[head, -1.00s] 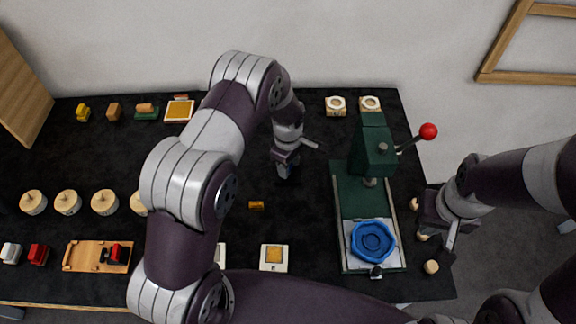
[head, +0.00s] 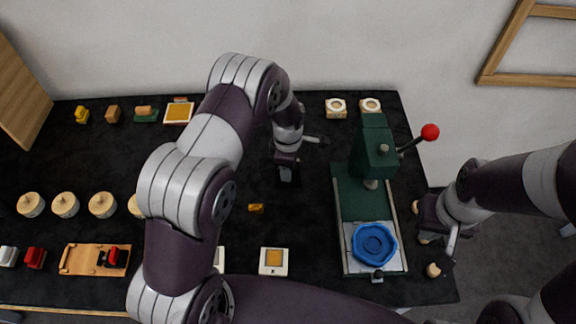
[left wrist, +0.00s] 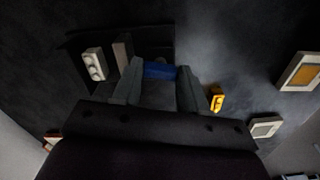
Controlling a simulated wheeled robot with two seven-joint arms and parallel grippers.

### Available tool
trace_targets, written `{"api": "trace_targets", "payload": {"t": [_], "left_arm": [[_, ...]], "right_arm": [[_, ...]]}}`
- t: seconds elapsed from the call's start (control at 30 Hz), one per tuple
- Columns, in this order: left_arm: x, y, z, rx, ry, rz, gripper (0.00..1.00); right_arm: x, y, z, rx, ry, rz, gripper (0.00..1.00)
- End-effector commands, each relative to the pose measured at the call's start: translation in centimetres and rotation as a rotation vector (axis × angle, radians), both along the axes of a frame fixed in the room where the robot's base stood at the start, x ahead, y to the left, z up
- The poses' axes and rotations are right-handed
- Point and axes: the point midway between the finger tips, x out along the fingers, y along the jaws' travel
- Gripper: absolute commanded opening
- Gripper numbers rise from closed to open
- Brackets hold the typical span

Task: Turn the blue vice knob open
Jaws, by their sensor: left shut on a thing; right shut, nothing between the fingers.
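A blue eight-sided piece (head: 374,244) lies on the pale plate at the front of a green press (head: 352,205); I cannot tell whether it is the knob. My left gripper (head: 286,174) points down over the dark table, left of the press. In the left wrist view its fingers (left wrist: 160,82) are shut on a blue thing (left wrist: 160,70), probably the vice knob; a dark block stands behind it. From the head the wrist hides this blue thing. My right gripper (head: 436,218) is shut and empty beside the table's right edge.
The press has a lever with a red ball (head: 430,132) reaching right. A framed yellow tile (head: 273,260) is at the front. Several wooden discs (head: 66,205) stand at the left.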

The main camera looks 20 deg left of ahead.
Motion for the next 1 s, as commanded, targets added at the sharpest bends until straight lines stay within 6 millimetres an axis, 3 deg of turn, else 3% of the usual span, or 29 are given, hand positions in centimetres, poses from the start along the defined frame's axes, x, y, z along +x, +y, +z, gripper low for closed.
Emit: {"api": "trace_targets", "payload": {"t": [0.1, 0.13, 0.2, 0.67, 0.77, 1.0], "left_arm": [[0.2, 0.0, 0.2, -0.001, -0.005, 0.0, 0.12], [0.2, 0.0, 0.2, -0.001, -0.005, -0.001, 0.46], [0.2, 0.0, 0.2, -0.001, -0.006, -0.001, 0.68], [0.2, 0.0, 0.4, -0.001, -0.007, -0.002, 0.68], [0.3, 0.0, 1.9, -0.001, -0.01, -0.001, 0.68], [0.2, 0.0, 8.3, -0.001, -0.01, -0.001, 0.68]], "right_arm": [[0.0, 0.0, 0.0, 0.0, 0.0, 0.0, 0.0], [0.0, 0.0, 0.0, 0.0, 0.0, 0.0, 0.0], [0.0, 0.0, 0.0, 0.0, 0.0, 0.0, 0.0], [0.0, 0.0, -0.1, 0.0, 0.0, 0.0, 0.0], [0.0, 0.0, -0.7, 0.0, 0.0, 0.0, 0.0], [0.0, 0.0, -2.2, 0.0, 0.0, 0.0, 0.0]]}}
